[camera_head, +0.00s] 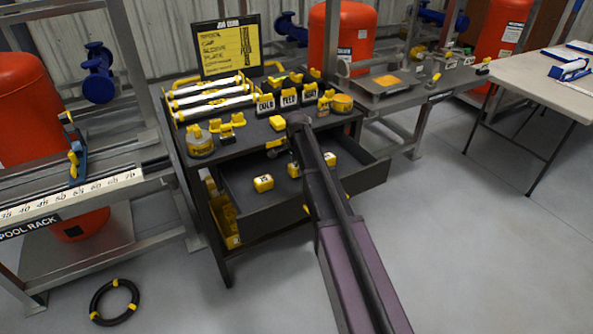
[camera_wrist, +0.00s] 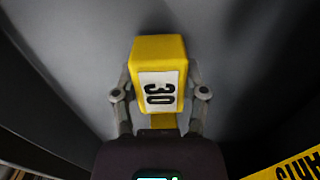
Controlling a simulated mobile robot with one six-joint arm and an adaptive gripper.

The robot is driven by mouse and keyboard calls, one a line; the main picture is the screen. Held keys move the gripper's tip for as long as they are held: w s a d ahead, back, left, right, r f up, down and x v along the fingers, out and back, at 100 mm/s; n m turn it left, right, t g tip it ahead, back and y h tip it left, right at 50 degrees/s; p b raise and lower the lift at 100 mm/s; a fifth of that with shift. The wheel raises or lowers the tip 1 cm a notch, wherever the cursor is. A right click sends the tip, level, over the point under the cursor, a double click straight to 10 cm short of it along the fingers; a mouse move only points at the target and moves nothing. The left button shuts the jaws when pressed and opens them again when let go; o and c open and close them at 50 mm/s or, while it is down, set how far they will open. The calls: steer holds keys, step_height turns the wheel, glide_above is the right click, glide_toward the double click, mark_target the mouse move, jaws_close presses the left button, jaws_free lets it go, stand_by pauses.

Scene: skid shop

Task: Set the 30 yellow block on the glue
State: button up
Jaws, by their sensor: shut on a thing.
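My gripper (camera_wrist: 160,93) is shut on the yellow block marked 30 (camera_wrist: 172,50). In the wrist view its fingers press on both sides of the block, and its white label faces the camera. A dark grey surface lies behind it. In the head view my arm hides the gripper, over or near the open drawer (camera_head: 350,178), and I cannot tell which yellow block there is the held one. A squat jar with yellow parts (camera_head: 200,142) stands at the tabletop's left front; I cannot tell for sure whether it is the glue.
Another yellow block (camera_head: 263,183) lies in the drawer. Labelled holders (camera_head: 288,98), white-and-yellow tubes (camera_head: 212,97) and a yellow roll (camera_head: 341,102) crowd the dark bench top. A rack (camera_head: 80,200) stands left. A black ring (camera_head: 114,301) lies on the floor.

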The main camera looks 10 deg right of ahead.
mark_target(297, 165)
steer(key=shift+r+p, duration=2.7)
steer(key=shift+r, duration=0.15)
steer(key=shift+r, duration=0.1)
step_height(297, 165, up, 31)
steer(key=p, duration=3.1)
steer(key=shift+s, duration=0.1)
